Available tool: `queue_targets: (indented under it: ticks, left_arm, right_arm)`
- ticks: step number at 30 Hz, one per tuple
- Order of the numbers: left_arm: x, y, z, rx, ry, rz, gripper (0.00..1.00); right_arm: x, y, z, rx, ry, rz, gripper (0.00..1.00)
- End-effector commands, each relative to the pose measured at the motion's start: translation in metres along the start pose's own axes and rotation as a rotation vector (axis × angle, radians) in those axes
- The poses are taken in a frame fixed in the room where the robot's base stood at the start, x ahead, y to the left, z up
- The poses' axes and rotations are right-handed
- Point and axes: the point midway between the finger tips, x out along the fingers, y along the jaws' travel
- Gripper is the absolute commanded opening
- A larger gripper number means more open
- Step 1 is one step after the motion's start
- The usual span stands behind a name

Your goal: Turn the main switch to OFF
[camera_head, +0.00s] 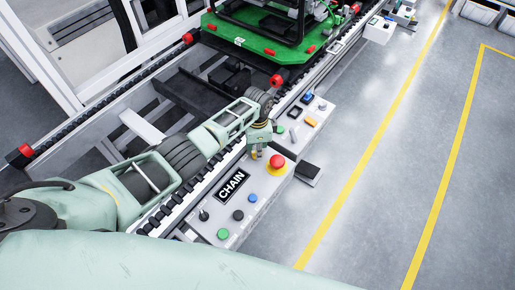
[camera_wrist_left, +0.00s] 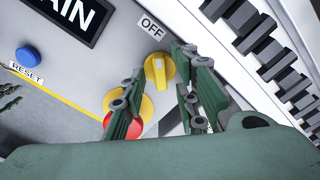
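The main switch is a round yellow knob (camera_wrist_left: 160,70) with a raised ridge, on the grey panel below the white OFF label (camera_wrist_left: 152,25) in the left wrist view. Its ridge runs roughly up and down in that picture; I cannot tell exactly which mark it points at. My left gripper (camera_wrist_left: 158,62) is open, with one green finger on each side of the knob; contact is not clear. In the head view my left gripper (camera_head: 259,151) points down at the panel and mostly hides the switch. My right gripper is not in view.
A red emergency button (camera_head: 277,162) sits close beside the gripper on the CHAIN panel (camera_head: 272,188). A blue button (camera_head: 253,197) and a green button (camera_head: 223,233) are lower on it. The conveyor with a green pallet (camera_head: 262,45) runs behind. Floor to the right is clear.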

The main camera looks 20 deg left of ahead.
Motion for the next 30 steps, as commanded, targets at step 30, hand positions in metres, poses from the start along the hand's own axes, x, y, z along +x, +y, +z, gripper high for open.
queue_targets:
  ticks: [30]
  left_arm:
    - [-0.079,0.000,0.000,0.001,-0.001,-0.002,0.30]
  right_arm:
    - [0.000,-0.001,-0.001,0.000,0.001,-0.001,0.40]
